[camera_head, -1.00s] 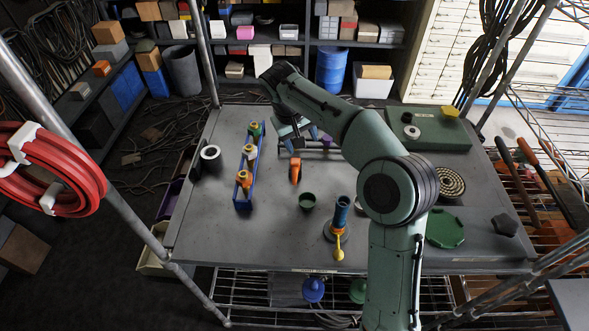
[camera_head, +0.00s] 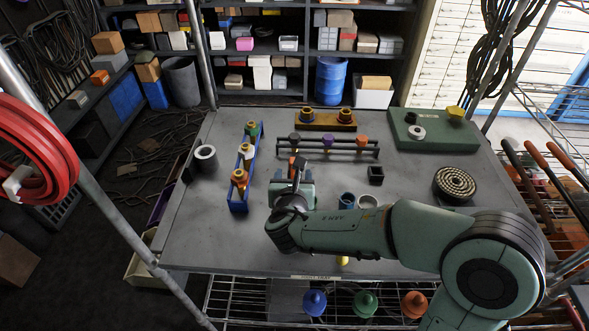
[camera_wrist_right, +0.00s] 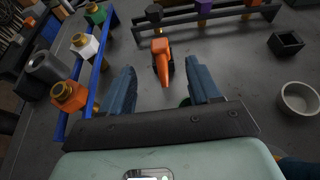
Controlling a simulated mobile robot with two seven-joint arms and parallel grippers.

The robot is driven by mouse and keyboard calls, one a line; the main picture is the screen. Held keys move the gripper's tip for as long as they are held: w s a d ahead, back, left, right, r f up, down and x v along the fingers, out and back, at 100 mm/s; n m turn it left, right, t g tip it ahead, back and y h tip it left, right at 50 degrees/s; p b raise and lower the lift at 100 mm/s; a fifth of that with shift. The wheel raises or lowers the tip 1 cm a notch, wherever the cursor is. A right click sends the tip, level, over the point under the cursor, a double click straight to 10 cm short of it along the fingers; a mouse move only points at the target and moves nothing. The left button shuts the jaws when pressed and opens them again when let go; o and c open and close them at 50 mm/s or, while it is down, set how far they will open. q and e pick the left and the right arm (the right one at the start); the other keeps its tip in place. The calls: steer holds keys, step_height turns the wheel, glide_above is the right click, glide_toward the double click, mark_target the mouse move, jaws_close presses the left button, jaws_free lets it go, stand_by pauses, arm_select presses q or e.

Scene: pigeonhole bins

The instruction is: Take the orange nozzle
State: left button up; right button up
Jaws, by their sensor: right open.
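An orange nozzle (camera_wrist_right: 162,62) lies on the grey table, its narrow end pointing toward my right gripper (camera_wrist_right: 161,72). In the wrist view the gripper is open and empty, with one blue finger on each side of the view and the nozzle ahead, between their directions. I cannot tell the height gap. In the head view my right gripper (camera_head: 300,172) covers most of the nozzle; only a bit of orange (camera_head: 292,161) shows. Another orange piece (camera_head: 361,141) sits on the dark rail, and an orange funnel-shaped piece (camera_head: 414,303) is on the lower shelf. My left gripper is out of view.
A blue rack (camera_head: 238,201) with coloured pieces stands left of the nozzle. The dark rail (camera_head: 340,151) is behind it. A black square holder (camera_head: 376,175) and a grey ring (camera_wrist_right: 299,99) are to the right. A green cup is mostly hidden under the gripper.

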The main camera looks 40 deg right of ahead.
steer(key=x, duration=1.1)
steer(key=shift+w+f, duration=0.2)
steer(key=c, duration=1)
